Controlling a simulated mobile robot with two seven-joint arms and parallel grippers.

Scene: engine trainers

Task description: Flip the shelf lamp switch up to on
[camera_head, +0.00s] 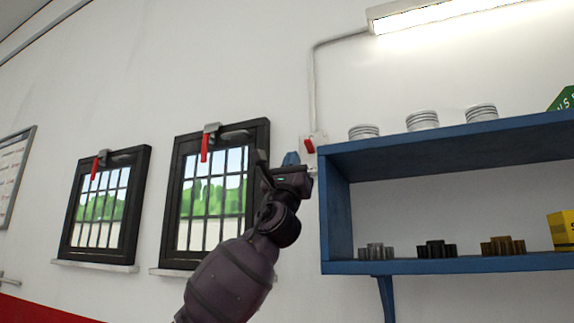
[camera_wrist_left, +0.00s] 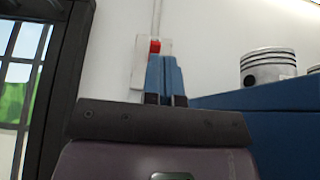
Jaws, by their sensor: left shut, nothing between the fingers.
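The shelf lamp switch is a red rocker (camera_head: 309,146) on a pale wall plate, just left of the blue shelf's top corner. In the left wrist view the red rocker (camera_wrist_left: 155,46) shows just above the fingertips, with the white plate (camera_wrist_left: 138,62) behind them. My left gripper (camera_head: 291,158) is shut and empty, its blue fingers pointing up just below and left of the rocker. The fingers (camera_wrist_left: 165,76) hide part of the plate, and I cannot tell if they touch it. The lamp (camera_head: 440,12) at the top right glows bright white. My right gripper is not in view.
A blue wall shelf (camera_head: 337,215) with pistons and gears stands close right of my gripper. A dark-framed barred window (camera_head: 262,190) with a red-handled latch is close left. A conduit (camera_head: 313,85) runs from the switch up to the lamp.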

